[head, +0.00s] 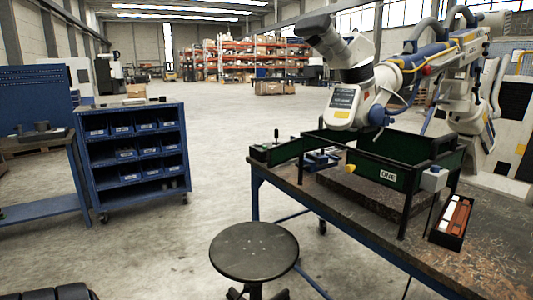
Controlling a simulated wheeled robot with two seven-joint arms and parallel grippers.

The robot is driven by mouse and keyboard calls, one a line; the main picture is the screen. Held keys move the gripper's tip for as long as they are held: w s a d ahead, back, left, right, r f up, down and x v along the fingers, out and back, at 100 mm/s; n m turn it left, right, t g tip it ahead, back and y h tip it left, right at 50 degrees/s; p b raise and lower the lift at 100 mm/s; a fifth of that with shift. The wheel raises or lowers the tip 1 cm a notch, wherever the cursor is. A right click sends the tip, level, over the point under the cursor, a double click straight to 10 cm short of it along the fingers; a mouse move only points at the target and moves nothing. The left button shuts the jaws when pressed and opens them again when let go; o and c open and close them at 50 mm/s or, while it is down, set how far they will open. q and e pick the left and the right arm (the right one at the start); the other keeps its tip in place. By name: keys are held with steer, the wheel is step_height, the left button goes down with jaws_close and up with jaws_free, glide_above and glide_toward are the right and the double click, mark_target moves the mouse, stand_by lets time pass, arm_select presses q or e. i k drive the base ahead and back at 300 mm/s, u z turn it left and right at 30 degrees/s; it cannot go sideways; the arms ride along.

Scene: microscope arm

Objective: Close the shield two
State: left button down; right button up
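A black frame with green shield panels stands on the workbench at the right. The front panel, shield one (382,170), carries a white label reading "ONE". Another green panel (285,152) sticks out to the left of the frame, at an angle to it; I see no readable label on it, so I cannot tell for sure that it is shield two. A further green panel (392,144) spans the back. The head of a large white arm (348,105) hangs over the frame.
The workbench (480,255) has a dark worn top and a tray (452,222) with red and white items at its right. A round black stool (254,250) stands in front. A blue shelf cart (135,155) stands at the left. The floor between is clear.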

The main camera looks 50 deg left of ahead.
mark_target(278, 155)
steer(key=u, duration=3.2)
steer(key=i, duration=3.2)
steer(key=z, duration=3.5)
steer(key=i, duration=0.5)
steer(key=u, duration=1.35)
